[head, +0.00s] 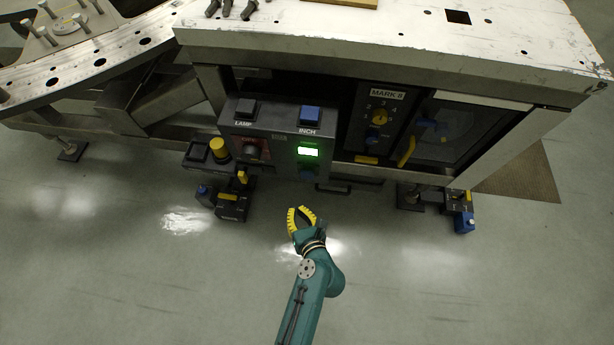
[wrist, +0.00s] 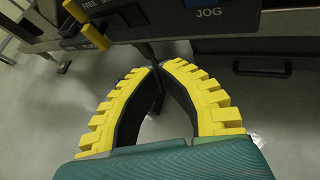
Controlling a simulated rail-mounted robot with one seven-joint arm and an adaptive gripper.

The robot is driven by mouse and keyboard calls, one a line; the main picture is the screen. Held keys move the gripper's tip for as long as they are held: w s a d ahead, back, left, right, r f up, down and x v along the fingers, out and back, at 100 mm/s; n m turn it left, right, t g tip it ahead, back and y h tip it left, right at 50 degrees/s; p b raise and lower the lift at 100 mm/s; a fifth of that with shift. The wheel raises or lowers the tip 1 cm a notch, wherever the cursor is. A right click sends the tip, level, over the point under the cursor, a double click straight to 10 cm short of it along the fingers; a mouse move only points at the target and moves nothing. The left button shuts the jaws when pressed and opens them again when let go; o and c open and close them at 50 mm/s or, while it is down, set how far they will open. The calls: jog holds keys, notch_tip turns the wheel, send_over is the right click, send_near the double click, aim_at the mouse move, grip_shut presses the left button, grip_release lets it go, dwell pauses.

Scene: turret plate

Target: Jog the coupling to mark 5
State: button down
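My gripper (head: 301,210) is low over the floor in front of the control box. In the wrist view its yellow-toothed fingers (wrist: 159,68) come together at the tips with nothing seen between them. The dark control box (head: 275,140) carries a black LAMP button (head: 245,108), a blue INCH button (head: 310,116), a lit green display (head: 308,151) and a dark knob (head: 250,150). To its right, a numbered panel with a yellow dial (head: 379,117) has a plate (head: 387,94) that seems to read MARK 8. A JOG label (wrist: 208,13) shows in the wrist view. I cannot pick out the coupling.
A yellow round button (head: 219,148) sits left of the control box. A yellow handle (head: 406,151) is on the right. The pale worktop (head: 400,35) overhangs these panels. The floor around my gripper is clear.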

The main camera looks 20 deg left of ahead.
aim_at(307, 175)
jog(key=w+a+b, duration=0.2)
jog(key=w+b, duration=0.2)
jog(key=w, duration=0.4)
jog(key=shift+w+a, duration=0.1)
jog(key=shift+w, duration=0.05)
dwell(1.2)
jog(key=shift+w+a, duration=0.1)
jog(key=shift+w, duration=0.25)
